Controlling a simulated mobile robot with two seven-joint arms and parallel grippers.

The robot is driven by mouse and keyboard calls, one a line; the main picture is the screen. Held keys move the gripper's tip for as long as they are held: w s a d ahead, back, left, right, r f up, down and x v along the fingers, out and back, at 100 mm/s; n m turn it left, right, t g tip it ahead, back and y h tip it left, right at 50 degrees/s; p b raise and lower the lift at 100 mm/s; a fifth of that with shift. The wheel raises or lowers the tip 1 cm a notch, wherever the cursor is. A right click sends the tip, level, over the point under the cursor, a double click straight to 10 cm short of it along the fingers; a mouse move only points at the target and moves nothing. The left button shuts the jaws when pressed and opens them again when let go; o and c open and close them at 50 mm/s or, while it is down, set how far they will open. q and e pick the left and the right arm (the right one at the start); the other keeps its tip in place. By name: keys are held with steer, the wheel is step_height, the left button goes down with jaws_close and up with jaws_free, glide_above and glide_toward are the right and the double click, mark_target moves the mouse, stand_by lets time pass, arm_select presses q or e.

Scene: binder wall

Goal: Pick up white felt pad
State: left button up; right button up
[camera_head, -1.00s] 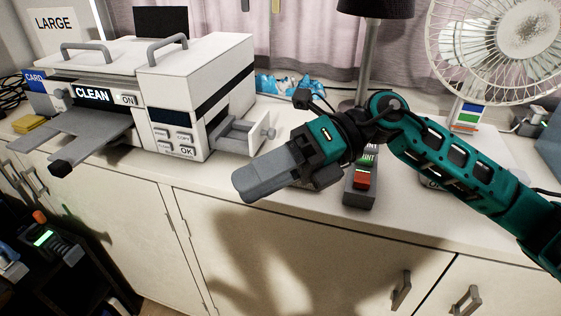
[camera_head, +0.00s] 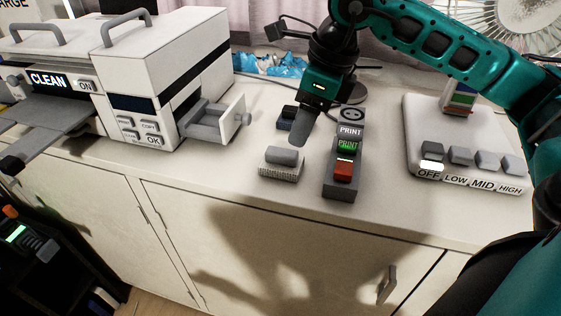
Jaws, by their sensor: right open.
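A small block with a rounded grey grip on top and a pale, felt-like base (camera_head: 279,170) lies on the white counter, left of the grey PRINT button box. I take it to be the white felt pad. My right gripper (camera_head: 300,138) points down just above and behind the pad, a little to its right. It is open and seen edge-on, so the gap between its fingers does not show. It looks empty and appears apart from the pad. My left gripper is not in view.
The PRINT box (camera_head: 338,188) with a red button stands close right of the pad. A dark block (camera_head: 287,117) lies behind it. The white printer (camera_head: 165,60) with an open drawer (camera_head: 212,122) is left. The fan base (camera_head: 465,150) is right. The counter in front is narrow.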

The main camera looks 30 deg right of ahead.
mark_target(282, 151)
steer(key=shift+x, duration=0.9)
steer(key=f, duration=0.1)
steer(key=w+a+f, duration=0.2)
steer(key=f, duration=0.1)
steer(key=shift+w+f, duration=0.15)
steer(key=shift+w, duration=0.05)
steer(key=shift+f, duration=0.25)
jaws_close()
